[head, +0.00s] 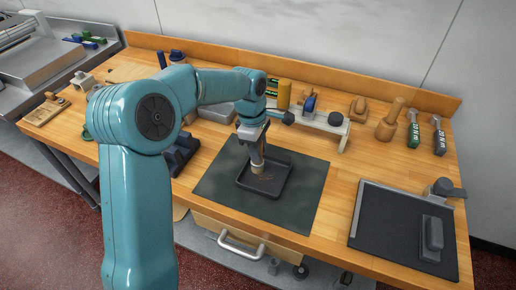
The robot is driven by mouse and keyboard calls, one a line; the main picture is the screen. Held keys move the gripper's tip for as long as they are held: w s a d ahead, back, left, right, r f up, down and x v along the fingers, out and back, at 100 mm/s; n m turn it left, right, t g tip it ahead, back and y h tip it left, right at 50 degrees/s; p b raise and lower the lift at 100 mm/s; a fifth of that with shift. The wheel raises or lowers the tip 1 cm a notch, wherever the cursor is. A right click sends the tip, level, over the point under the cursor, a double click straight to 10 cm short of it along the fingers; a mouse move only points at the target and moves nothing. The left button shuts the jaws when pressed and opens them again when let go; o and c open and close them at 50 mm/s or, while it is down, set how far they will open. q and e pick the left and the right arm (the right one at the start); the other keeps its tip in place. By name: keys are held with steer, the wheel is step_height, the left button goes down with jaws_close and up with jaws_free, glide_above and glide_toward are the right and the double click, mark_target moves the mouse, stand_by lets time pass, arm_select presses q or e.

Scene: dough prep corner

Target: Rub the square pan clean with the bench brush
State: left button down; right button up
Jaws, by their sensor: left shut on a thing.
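The square pan (279,189) is dark and shallow and lies on a dark mat (222,186) in the middle of the wooden bench. My left gripper (256,145) comes down over the pan from above and is shut on the bench brush (260,168). The brush points downward, with its pale lower end inside the pan. It appears to be at the pan floor, but I cannot tell for sure whether it touches. Some brownish marks show on the pan floor. My left arm hides part of the bench behind it. My right gripper is not in view.
A raised white rack (325,125) with several tools stands behind the mat. Bare wood separates mat and board.

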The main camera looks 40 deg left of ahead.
arm_select(q)
steer(key=shift+w+d, duration=0.2)
steer(key=shift+d, duration=0.7)
steer(key=shift+w+d, duration=0.2)
steer(key=shift+d, duration=0.75)
steer(key=shift+w+d, duration=0.2)
steer(key=shift+d, duration=0.7)
steer(key=shift+a, duration=0.1)
steer(key=shift+s+a, duration=0.2)
steer(key=shift+a, duration=0.7)
steer(key=shift+s+a, duration=0.25)
steer(key=shift+a, duration=0.6)
steer(key=shift+s+a, duration=0.2)
steer(key=shift+a, duration=0.7)
steer(key=shift+r+p, duration=0.1)
steer(key=shift+p, duration=0.2)
steer(key=shift+r+p, duration=0.5)
steer(key=shift+r, duration=0.05)
steer(key=shift+f, duration=0.1)
